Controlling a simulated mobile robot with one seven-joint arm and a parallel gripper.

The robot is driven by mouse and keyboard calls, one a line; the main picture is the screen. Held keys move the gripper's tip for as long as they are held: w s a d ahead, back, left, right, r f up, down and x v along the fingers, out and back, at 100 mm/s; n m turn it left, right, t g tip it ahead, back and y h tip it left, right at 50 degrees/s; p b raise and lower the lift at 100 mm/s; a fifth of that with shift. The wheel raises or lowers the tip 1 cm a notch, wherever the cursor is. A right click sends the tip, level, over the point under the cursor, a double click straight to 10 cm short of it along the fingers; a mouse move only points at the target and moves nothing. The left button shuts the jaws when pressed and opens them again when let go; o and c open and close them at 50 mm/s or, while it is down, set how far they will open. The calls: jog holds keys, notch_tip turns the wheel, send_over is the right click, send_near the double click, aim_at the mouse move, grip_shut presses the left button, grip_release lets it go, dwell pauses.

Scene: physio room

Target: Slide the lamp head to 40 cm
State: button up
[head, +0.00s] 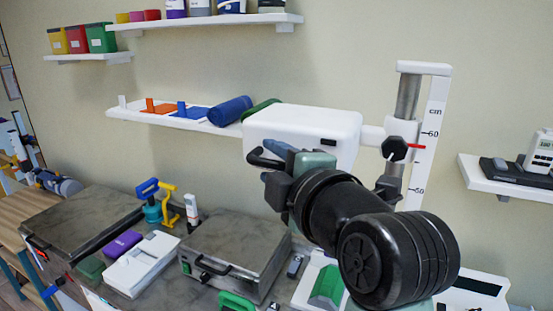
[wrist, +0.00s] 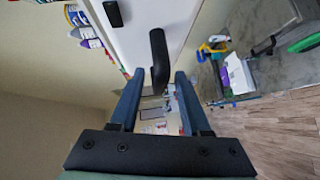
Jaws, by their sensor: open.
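The lamp head (head: 300,125) is a white box on a grey column (head: 407,97) in the head view. A red pointer (head: 416,146) by its black knob (head: 394,149) stands a little below the 60 mark on the cm scale (head: 432,120). A black handle (head: 262,160) sticks out at the lamp head's left end. My gripper (head: 268,164) is open at this handle. In the wrist view the handle (wrist: 159,62) reaches between my two fingertips (wrist: 159,76), with gaps visible on both sides. The lower scale is hidden by my arm.
Below is a counter with a grey metal case (head: 235,255), a white device (head: 142,263) and a green-handled item (head: 237,301). A wall shelf (head: 170,118) with blue and green rolls runs behind the lamp head. Another shelf (head: 510,190) is at right.

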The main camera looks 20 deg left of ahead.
grip_shut()
dwell(1.4)
